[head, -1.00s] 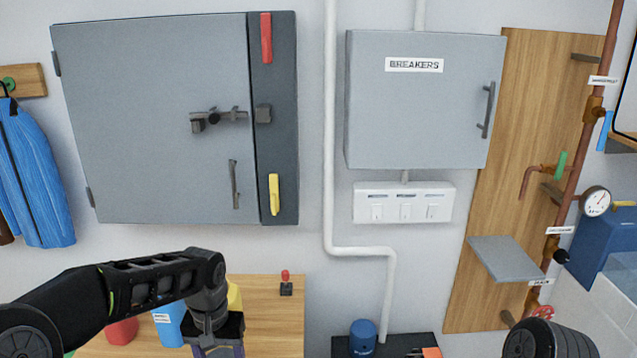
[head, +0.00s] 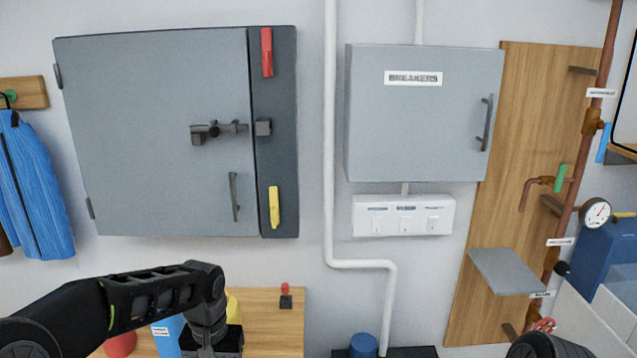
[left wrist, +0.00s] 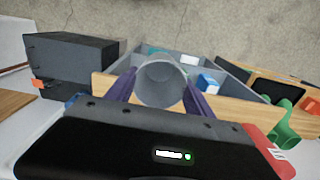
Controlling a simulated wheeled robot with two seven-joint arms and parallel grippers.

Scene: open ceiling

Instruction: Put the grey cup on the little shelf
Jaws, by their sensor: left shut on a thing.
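The grey cup (left wrist: 161,82) is in the left wrist view, between the two purple fingers of my left gripper (left wrist: 160,92). The gripper is shut on it, and I look into its round open mouth. In the head view my left gripper's wrist hangs over the wooden table at the bottom, with fingers and cup below the picture edge. The little shelf (head: 505,271) is a bare grey plate on the wooden wall panel at the right, well away from that gripper. My right gripper is out of view; only a dark part of my right arm shows.
A compartmented grey tray (left wrist: 232,68) lies beyond the cup, with black boxes (left wrist: 72,60) at left and a green object (left wrist: 286,122) at right. Copper pipes and a gauge (head: 595,212) stand right of the shelf. A breaker box (head: 420,130) hangs left of it.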

